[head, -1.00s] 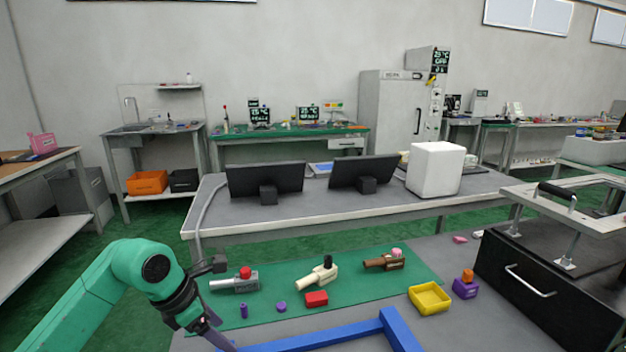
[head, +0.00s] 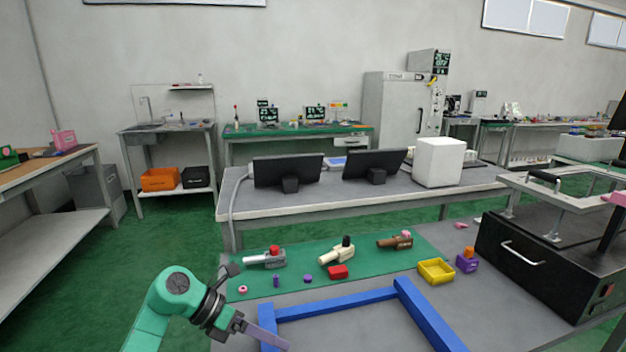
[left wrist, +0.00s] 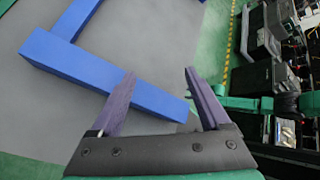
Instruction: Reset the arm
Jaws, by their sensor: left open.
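My left gripper (head: 266,340) is low at the bottom left in the head view, beside the left end of the blue frame (head: 340,303) on the grey table. In the left wrist view the gripper (left wrist: 160,85) has its two purple fingers spread apart with nothing between them at the tips, over the end of a blue bar (left wrist: 75,75). Lever fixtures stand on the green mat: one grey with a red knob (head: 267,258), one cream with a black knob (head: 338,250), one brown with a pink knob (head: 396,240). My right gripper does not show.
On the table are a red block (head: 337,272), a purple cylinder (head: 276,281), a purple disc (head: 308,279), a pink ring (head: 242,289), a yellow tray (head: 436,271) and a purple holder (head: 467,262). A black box machine (head: 530,265) blocks the right side.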

